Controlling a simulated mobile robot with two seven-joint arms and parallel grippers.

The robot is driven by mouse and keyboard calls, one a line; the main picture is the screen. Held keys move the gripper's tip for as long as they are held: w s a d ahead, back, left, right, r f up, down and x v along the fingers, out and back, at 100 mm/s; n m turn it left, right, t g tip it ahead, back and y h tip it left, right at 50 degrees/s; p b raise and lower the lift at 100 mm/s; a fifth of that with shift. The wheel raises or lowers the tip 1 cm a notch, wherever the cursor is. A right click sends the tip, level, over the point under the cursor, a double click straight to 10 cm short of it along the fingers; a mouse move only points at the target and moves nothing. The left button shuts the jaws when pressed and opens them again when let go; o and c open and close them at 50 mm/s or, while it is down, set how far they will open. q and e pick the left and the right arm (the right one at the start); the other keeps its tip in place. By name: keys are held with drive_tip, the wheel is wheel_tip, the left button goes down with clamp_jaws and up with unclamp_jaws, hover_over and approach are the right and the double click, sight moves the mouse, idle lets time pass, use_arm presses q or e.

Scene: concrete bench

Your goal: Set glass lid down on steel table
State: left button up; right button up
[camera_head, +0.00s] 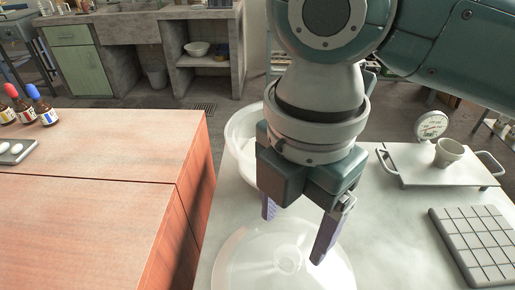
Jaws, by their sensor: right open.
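The clear glass lid (258,262) lies at the bottom middle of the picture on the pale steel table (385,240), its knob facing up. My right gripper (292,238) comes down from above with its two fingers spread. The fingertips are over the lid, near its knob, and nothing shows held between them. I cannot tell whether a fingertip touches the glass. The lid's near edge is cut off by the frame. My left gripper does not show.
A white basin (240,138) stands behind my gripper, partly hidden. A tray with handles (412,172) holds a cup (448,152) at the right, with a dial (431,125) behind it. A gridded block (478,238) lies nearer. A wooden surface (90,200) fills the left.

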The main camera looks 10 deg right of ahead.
sight(288, 255)
wheel_tip(288, 255, up, 4)
drive_tip(key=s+a+f+m+t+y, duration=0.2)
drive_tip(key=s+a+m+y, duration=0.25)
drive_tip(key=m, duration=0.45)
drive_tip(key=s+d+f+m+h, duration=0.1)
drive_tip(key=s+d+m+h, duration=0.1)
drive_tip(key=s+d+m, duration=0.2)
drive_tip(key=s+d+f+m+t+h, duration=0.1)
drive_tip(key=s+d+m+h, duration=0.1)
drive_tip(key=d+m, duration=0.6)
drive_tip(key=shift+s+d+f+m+t, duration=0.15)
drive_tip(key=shift+s+d+m+t, duration=0.2)
drive_tip(key=shift+s+d, duration=0.55)
